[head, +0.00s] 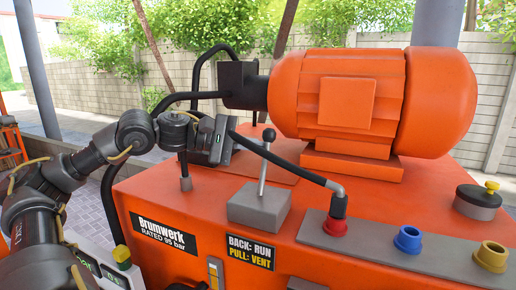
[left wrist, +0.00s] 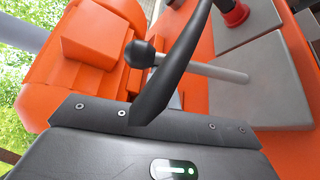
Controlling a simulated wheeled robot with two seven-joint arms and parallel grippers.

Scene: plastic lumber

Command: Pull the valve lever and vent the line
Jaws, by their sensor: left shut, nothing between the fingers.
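The valve lever (head: 264,165) is a thin grey rod with a black ball knob, rising nearly upright from a grey block (head: 258,207) on the orange machine top. A label (head: 250,252) below the block reads "BACK: RUN, PULL: VENT". My right gripper is not in view.
The large orange motor (head: 370,100) stands behind the lever. A yellow-topped cap (head: 478,201) is at the right.

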